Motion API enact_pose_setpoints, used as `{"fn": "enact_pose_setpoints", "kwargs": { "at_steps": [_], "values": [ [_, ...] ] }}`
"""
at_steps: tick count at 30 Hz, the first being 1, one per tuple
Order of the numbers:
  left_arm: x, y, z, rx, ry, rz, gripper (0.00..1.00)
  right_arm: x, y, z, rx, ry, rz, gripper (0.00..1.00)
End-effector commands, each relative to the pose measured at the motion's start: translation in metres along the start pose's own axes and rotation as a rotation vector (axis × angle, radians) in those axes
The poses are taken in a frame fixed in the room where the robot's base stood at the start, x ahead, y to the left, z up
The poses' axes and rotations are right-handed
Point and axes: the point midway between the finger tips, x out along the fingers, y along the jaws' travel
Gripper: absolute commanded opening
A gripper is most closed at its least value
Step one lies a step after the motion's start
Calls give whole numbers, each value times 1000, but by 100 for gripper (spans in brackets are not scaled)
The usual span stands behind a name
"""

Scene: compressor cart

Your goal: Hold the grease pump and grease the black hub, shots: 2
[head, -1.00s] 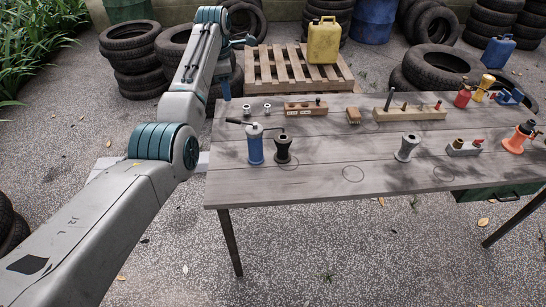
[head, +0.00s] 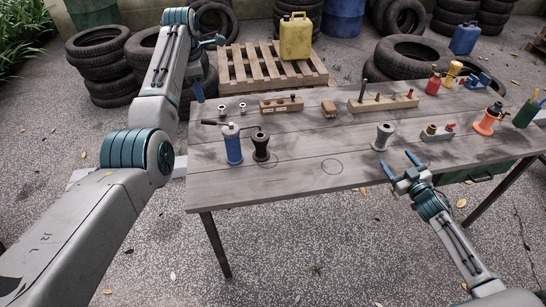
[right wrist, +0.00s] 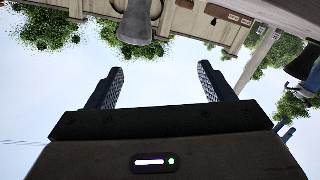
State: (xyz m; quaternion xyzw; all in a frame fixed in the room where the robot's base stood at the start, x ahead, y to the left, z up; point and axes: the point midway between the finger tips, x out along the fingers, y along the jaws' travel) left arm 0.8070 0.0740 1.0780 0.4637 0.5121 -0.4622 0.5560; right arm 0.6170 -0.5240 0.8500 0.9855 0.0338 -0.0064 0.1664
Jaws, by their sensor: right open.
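The blue grease pump (head: 233,150) stands upright on the left part of the table, with a dark handle and a thin spout. The black hub (head: 261,147) stands just right of it, and the spout reaches over toward its top; contact cannot be told. My left gripper (head: 210,62) is beyond the table's left end, apart from the pump; its jaws are too unclear to read. My right gripper (head: 400,163) is open and empty at the table's front edge, near a grey hub (head: 383,138). The right wrist view shows its two fingers (right wrist: 165,85) spread apart with nothing between.
Behind the pump are small metal fittings (head: 232,109) and wooden blocks (head: 282,104). A long peg block (head: 383,103) stands further right. The table front between the hubs is clear.

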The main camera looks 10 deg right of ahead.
Motion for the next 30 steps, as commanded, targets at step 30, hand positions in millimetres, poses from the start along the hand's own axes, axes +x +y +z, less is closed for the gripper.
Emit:
{"fn": "enact_pose_setpoints", "kwargs": {
  "at_steps": [30],
  "values": [
    [0,0,0,0,0,0,36,110,-407,-164,316,100,-380,75]
  ]
}}
